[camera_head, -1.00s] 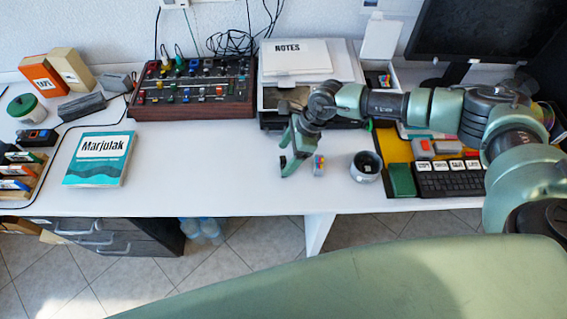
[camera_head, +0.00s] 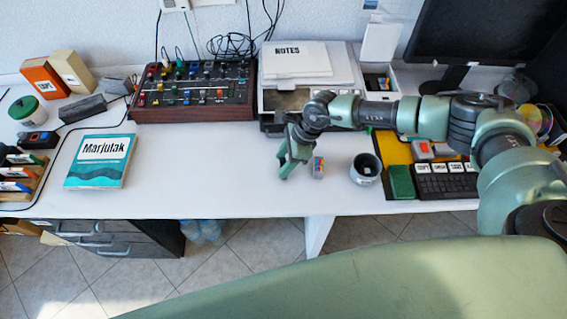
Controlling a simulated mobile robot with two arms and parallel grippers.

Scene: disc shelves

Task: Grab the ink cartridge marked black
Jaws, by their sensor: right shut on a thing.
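My right gripper (camera_head: 285,166) points down over the white desk, left of a round silver-and-black cup (camera_head: 366,168). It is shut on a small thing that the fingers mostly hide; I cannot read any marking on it. Just right of the fingers stand small ink cartridges (camera_head: 318,167) with coloured patches, too small to read. My left gripper is not in view.
A teal book (camera_head: 100,160) lies at the left. A mixer panel (camera_head: 193,92) stands at the back, beside a printer with notes (camera_head: 297,60). A black keyboard (camera_head: 447,183) lies right of the cup. The desk between book and gripper is clear.

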